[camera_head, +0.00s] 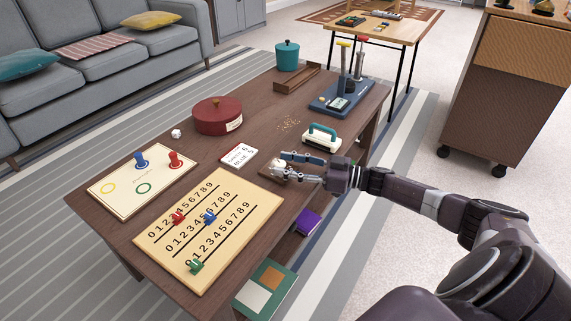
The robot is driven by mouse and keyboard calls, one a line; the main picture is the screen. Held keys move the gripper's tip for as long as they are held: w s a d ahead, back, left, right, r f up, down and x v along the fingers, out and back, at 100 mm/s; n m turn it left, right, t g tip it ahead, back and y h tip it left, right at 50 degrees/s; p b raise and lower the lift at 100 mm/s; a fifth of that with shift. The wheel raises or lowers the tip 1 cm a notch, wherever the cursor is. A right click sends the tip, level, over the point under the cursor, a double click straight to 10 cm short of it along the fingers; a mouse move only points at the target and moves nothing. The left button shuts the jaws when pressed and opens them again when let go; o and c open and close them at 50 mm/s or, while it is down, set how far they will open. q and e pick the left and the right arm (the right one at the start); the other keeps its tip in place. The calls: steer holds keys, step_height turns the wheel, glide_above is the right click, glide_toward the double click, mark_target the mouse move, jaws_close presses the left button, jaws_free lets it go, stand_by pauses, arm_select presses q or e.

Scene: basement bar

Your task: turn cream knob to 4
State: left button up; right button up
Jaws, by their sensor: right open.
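My right gripper (284,165) reaches in from the right over the dark wooden coffee table (262,115). Its fingers are spread, pointing left. A small cream piece, seemingly the cream knob (279,163), shows at the fingertips, on a low dark base. The fingers partly hide it, and I cannot tell whether they touch it. Any scale or pointer around it is too small or hidden to read. A white card (238,158) with red and blue writing lies just left of the gripper. My left gripper is not in view.
A number board (235,240) with red, blue and green pieces lies at the front. A peg board (120,197), a red round box (217,121), a teal-handled item (321,137) and a blue stand (338,108) are also on the table. A grey sofa (90,60) stands behind.

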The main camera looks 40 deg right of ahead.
steer(key=v, duration=1.1)
steer(key=shift+s+d, duration=0.15)
steer(key=shift+s, duration=0.1)
